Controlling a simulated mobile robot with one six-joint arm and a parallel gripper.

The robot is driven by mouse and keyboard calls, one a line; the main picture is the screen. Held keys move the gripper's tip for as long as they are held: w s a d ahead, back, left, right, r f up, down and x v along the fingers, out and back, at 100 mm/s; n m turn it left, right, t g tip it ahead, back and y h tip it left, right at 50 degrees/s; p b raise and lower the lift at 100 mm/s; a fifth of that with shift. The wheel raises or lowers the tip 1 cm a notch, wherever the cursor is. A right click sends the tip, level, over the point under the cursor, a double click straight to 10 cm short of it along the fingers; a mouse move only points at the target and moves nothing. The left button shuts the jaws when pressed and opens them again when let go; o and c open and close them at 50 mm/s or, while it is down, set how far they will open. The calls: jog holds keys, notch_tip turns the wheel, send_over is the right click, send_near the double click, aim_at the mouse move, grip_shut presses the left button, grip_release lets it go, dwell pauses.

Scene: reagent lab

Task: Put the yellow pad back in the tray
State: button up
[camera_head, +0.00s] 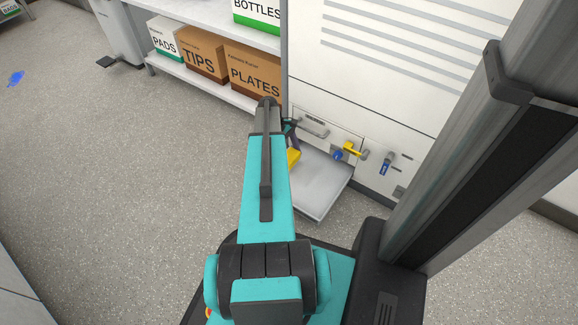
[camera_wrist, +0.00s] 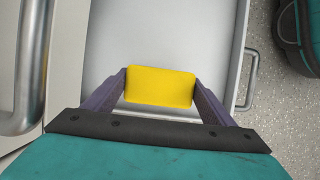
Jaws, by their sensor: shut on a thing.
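The yellow pad (camera_wrist: 160,87) is between the two fingers of my gripper (camera_wrist: 160,92) in the wrist view, and the fingers are shut on it. In the head view a part of the yellow pad (camera_head: 293,157) shows beside my arm, and the rest is hidden behind the arm. The pale grey tray (camera_head: 318,190) sticks out low at the front of the white cabinet. In the wrist view the tray (camera_wrist: 205,40) lies behind and below the pad. I cannot tell whether the pad touches the tray floor.
The white cabinet front carries a metal handle (camera_head: 313,128), a yellow valve handle (camera_head: 351,149) and a blue handle (camera_head: 386,163). A shelf holds boxes marked PADS (camera_head: 163,42), TIPS (camera_head: 203,55) and PLATES (camera_head: 254,76). A blue scrap (camera_head: 16,78) lies on the open floor at left.

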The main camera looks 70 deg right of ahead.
aim_at(290, 162)
notch_tip(290, 162, down, 4)
jog(key=shift+r+b, duration=0.15)
jog(key=shift+b, duration=0.8)
jog(key=shift+d, duration=0.15)
jog(key=shift+f, duration=0.2)
jog(key=o, duration=1)
jog(key=shift+r+b, duration=0.1)
jog(key=shift+b, duration=0.2)
jog(key=p+v, duration=0.6)
jog(key=v, duration=0.6)
